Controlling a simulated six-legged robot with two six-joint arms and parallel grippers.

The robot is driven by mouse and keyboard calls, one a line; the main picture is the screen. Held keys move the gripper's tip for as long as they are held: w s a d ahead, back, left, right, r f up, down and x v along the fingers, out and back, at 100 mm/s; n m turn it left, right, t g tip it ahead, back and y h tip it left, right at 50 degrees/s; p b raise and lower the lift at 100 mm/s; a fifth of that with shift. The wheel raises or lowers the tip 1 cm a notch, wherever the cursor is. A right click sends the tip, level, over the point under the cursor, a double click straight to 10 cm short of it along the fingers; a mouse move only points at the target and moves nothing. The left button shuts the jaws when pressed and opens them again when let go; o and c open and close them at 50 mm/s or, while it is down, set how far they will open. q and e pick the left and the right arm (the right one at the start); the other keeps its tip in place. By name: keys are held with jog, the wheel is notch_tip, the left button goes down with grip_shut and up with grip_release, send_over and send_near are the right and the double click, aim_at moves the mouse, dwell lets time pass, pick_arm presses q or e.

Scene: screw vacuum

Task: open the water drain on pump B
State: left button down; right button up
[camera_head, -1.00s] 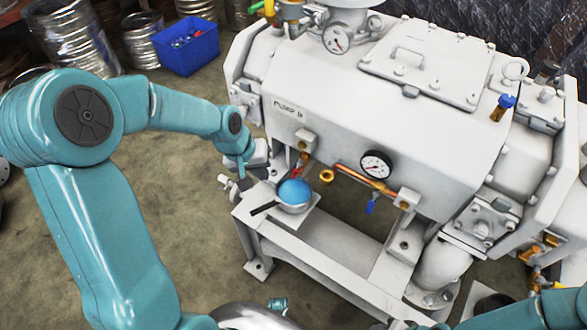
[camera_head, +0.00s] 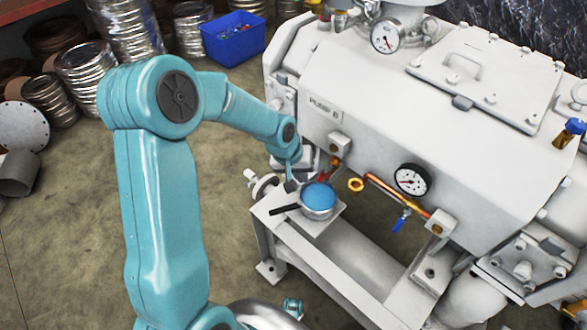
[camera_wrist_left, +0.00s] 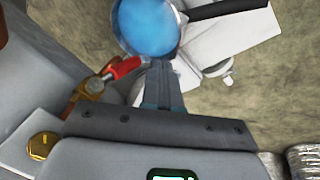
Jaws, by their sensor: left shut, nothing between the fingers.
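Pump B (camera_head: 395,130) is a big off-white casing with its name plate on the left. Low on its front left is a small brass drain valve with a red handle (camera_head: 324,174); the handle also shows in the left wrist view (camera_wrist_left: 125,68). Below it a pan (camera_head: 317,211) with a blue surface inside and a dark handle sits on the pump frame. My left gripper (camera_head: 291,183) is beside the red handle, to its left. In the left wrist view its fingers (camera_wrist_left: 160,70) are together and empty, close to the handle's end; I cannot tell if they touch. My right gripper is out of view.
A brass pipe with a blue-handled valve (camera_head: 401,221) and a gauge (camera_head: 411,180) are right of the drain. A white handwheel (camera_head: 262,186) stands left of the pan. A blue bin (camera_head: 233,40) is behind.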

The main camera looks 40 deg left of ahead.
aim_at(324, 174)
pick_arm(q)
jog(key=shift+w+d+f, duration=0.15)
jog(key=shift+w+d, duration=0.7)
jog(key=shift+w, duration=0.3)
jog(key=shift+d+f+h+p, duration=0.4)
jog(key=shift+h+p, duration=0.1)
jog(key=shift+p, duration=0.3)
jog(key=shift+a+r, duration=0.1)
jog(key=shift+r, duration=0.1)
jog(key=shift+r+p, duration=0.6)
jog(key=shift+r, duration=0.05)
jog(key=shift+s, duration=0.1)
